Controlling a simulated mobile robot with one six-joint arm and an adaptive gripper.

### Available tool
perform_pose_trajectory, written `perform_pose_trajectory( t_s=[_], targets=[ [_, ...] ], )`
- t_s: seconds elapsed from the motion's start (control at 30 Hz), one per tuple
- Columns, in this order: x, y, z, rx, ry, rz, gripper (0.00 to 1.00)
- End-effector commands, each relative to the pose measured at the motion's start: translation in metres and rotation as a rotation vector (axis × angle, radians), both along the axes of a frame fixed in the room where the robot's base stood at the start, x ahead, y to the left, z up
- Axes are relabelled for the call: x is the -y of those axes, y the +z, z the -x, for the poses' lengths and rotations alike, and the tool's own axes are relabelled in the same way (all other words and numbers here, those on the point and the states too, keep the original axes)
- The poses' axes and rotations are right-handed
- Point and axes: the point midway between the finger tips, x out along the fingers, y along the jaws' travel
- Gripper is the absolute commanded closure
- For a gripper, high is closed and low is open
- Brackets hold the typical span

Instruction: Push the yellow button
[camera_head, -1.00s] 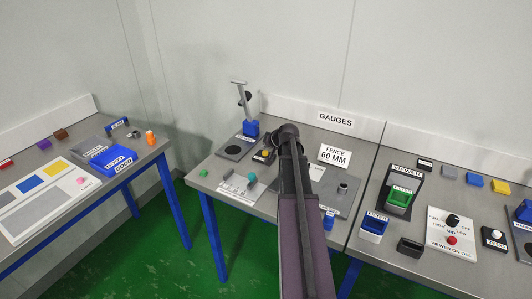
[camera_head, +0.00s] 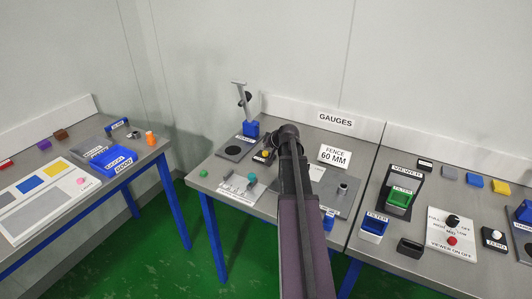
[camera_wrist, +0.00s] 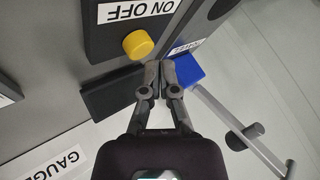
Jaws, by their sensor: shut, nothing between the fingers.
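The yellow button (camera_wrist: 138,44) is a round knob on a dark box (camera_wrist: 112,28) with an "ON OFF" label, at the upper middle of the wrist view. In the head view the yellow button (camera_head: 266,153) is small, just left of my arm. My gripper (camera_wrist: 158,76) is shut and empty in the wrist view. Its fingertips appear just below and right of the button in the picture; I cannot tell the height gap between them. In the head view my fingertips are hard to make out against my dark arm.
A blue block (camera_wrist: 185,68) with a grey lever stand (camera_wrist: 240,130) is close right of my fingertips. A black plate (camera_wrist: 110,96) lies to their left.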

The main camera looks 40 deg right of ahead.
Motion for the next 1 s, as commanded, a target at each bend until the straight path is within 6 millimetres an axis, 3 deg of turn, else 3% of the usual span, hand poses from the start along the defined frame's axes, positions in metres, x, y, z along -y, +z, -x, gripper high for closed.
perform_pose_trajectory(
  t_s=[1.0],
  targets=[
    [0.0006,-0.0098,0.0005,0.0,-0.001,-0.001,1.0]
  ],
)
